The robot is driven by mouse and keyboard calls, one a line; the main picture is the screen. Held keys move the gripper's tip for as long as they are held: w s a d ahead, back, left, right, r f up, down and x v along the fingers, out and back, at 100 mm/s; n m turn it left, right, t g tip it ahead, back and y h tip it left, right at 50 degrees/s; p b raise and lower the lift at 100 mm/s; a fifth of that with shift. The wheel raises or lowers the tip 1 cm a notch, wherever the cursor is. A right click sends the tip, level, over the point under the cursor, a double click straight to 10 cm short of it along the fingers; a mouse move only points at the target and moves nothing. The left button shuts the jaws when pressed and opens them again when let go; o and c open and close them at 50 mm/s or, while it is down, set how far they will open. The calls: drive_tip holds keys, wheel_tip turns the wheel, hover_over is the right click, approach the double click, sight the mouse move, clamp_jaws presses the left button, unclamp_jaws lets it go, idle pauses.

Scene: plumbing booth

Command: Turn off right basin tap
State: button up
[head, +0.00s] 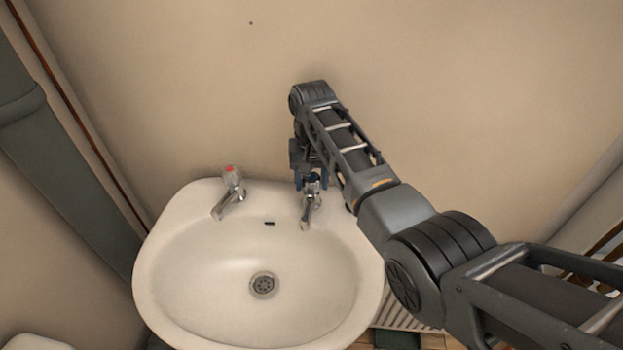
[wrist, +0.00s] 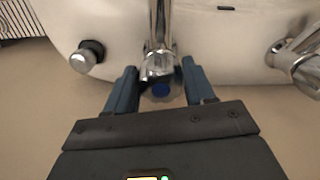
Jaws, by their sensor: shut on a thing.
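The right basin tap (head: 306,214) is chrome and stands at the back right of the white basin. Its handle has a blue cap (wrist: 161,90), seen from above in the wrist view. My gripper (head: 311,181) comes down over this tap from above. In the wrist view my gripper (wrist: 160,72) has its two blue fingers on either side of the handle, shut on it. In the head view the handle is mostly hidden by the fingers. I cannot make out any water from the spout.
The left tap (head: 231,191), with a red cap, stands apart on the white basin (head: 160,262). A small round chrome knob (wrist: 88,56) sits on the rim beside the right tap. The beige wall (head: 420,90) is close behind my gripper.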

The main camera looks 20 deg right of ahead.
sight(312, 178)
drive_tip(key=o, duration=1)
drive_tip(key=shift+r, duration=0.1)
wheel_tip(312, 178, up, 8)
drive_tip(key=shift+f+b, duration=0.2)
drive_tip(key=shift+b, duration=0.35)
